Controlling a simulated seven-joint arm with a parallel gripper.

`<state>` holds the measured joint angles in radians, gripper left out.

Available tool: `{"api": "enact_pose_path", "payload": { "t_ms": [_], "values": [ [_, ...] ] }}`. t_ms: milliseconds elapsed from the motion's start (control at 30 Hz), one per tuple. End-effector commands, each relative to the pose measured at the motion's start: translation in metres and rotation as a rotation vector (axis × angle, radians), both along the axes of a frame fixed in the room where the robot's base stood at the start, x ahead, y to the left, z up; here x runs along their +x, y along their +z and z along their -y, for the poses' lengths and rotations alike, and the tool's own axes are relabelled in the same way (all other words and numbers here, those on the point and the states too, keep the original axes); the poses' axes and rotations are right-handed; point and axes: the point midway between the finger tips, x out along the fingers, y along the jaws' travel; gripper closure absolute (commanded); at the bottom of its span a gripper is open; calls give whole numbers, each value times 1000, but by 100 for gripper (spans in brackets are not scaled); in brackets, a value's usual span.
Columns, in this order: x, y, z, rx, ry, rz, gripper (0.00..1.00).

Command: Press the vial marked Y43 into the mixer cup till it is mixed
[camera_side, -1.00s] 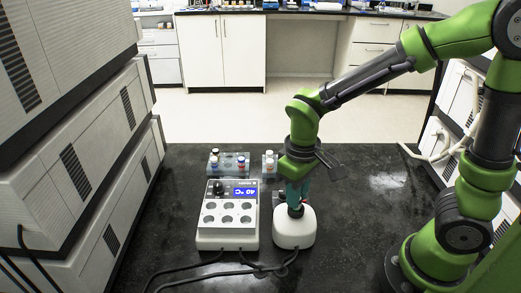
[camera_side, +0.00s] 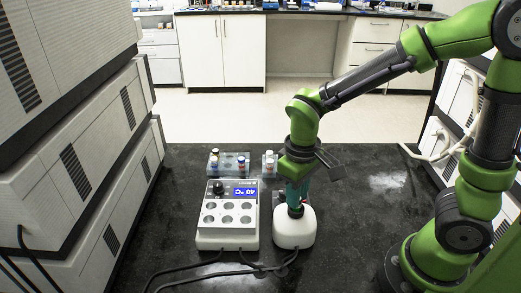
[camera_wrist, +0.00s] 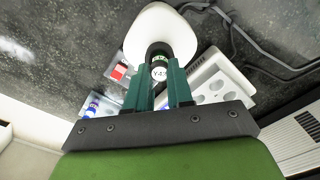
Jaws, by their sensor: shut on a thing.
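The vial marked Y43 (camera_wrist: 159,73) is held between the teal fingers of my gripper (camera_wrist: 160,92), its marked cap facing the wrist camera. In the side view my gripper (camera_side: 295,205) points down over the white mixer (camera_side: 294,231), fingertips at its dark cup. The mixer also shows in the wrist view (camera_wrist: 160,30), with the vial's lower end at the dark cup (camera_wrist: 158,50). The vial's bottom is hidden, so I cannot tell how firmly it presses. In the side view the fingers hide the vial.
A heater block (camera_side: 228,218) with round wells and a blue display reading 40 °C stands left of the mixer. Behind it are a rack (camera_side: 229,164) of vials and a smaller rack (camera_side: 269,163). Cables run across the front. The dark bench is clear at right.

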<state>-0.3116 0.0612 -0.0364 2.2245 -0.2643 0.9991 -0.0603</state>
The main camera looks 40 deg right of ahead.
Motion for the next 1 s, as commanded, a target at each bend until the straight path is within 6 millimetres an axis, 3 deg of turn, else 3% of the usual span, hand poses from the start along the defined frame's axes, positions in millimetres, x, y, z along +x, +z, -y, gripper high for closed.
{"api": "enact_pose_path", "payload": {
  "t_ms": [233, 1000],
  "values": [
    [0, 3, 0, 0, 0, 0, 100],
    [0, 60, 0, 0, 1, 1, 100]
  ]
}}
